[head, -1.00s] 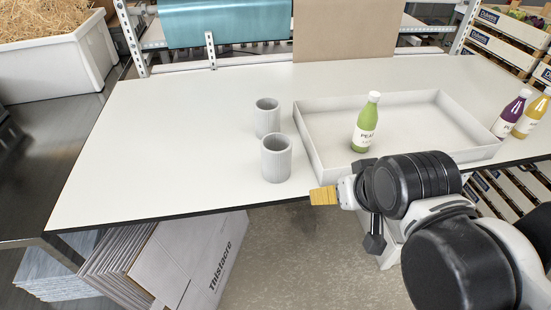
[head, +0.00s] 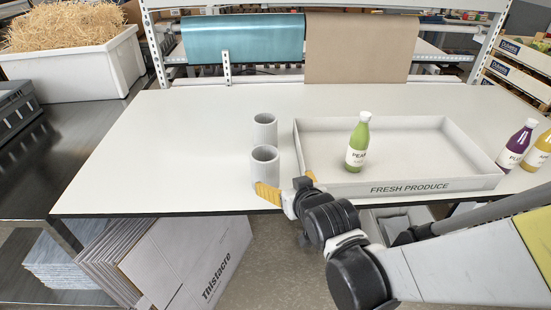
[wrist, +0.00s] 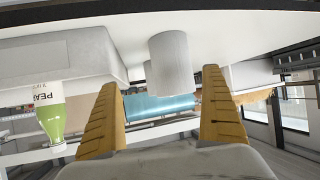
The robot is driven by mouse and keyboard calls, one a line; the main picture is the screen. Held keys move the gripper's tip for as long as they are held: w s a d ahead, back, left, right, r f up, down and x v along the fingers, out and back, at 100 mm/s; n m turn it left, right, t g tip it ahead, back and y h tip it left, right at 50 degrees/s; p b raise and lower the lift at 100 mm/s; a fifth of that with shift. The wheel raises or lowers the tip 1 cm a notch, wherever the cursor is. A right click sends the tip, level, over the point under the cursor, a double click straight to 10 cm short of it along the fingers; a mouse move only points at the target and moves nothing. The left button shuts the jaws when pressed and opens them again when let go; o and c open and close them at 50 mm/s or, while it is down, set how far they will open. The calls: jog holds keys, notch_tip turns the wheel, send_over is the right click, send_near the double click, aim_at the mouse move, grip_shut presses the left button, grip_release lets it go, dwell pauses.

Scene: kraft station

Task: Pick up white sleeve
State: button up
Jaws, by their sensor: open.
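Two white, open-topped sleeves stand upright on the table: a near sleeve (head: 264,168) and a far sleeve (head: 265,131) just behind it. My gripper (head: 284,181) is at the table's front edge, just in front and to the right of the near sleeve. Its yellow fingers are spread with nothing between them. In the upside-down wrist view, a sleeve (wrist: 172,62) shows ahead between the open fingers (wrist: 160,80), beyond their tips. The other sleeve is mostly hidden behind it there.
A white produce tray (head: 430,187) lies right of the sleeves, with a green bottle (head: 357,145) in it. A purple bottle (head: 517,146) and a yellow one (head: 540,150) stand at the far right. The table's left half (head: 160,150) is clear.

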aim_at(265, 171)
jog(key=shift+n+t+y, duration=0.4)
jog(key=shift+y, duration=0.2)
jog(key=b+x, duration=0.1)
jog(key=x, duration=0.3)
jog(key=a+b+x, duration=0.1)
jog(key=x, duration=0.2)
jog(key=b+x, duration=0.1)
jog(key=x, duration=0.3)
jog(key=shift+a+f, duration=0.2)
jog(key=shift+a, duration=0.1)
jog(key=c, duration=0.8)
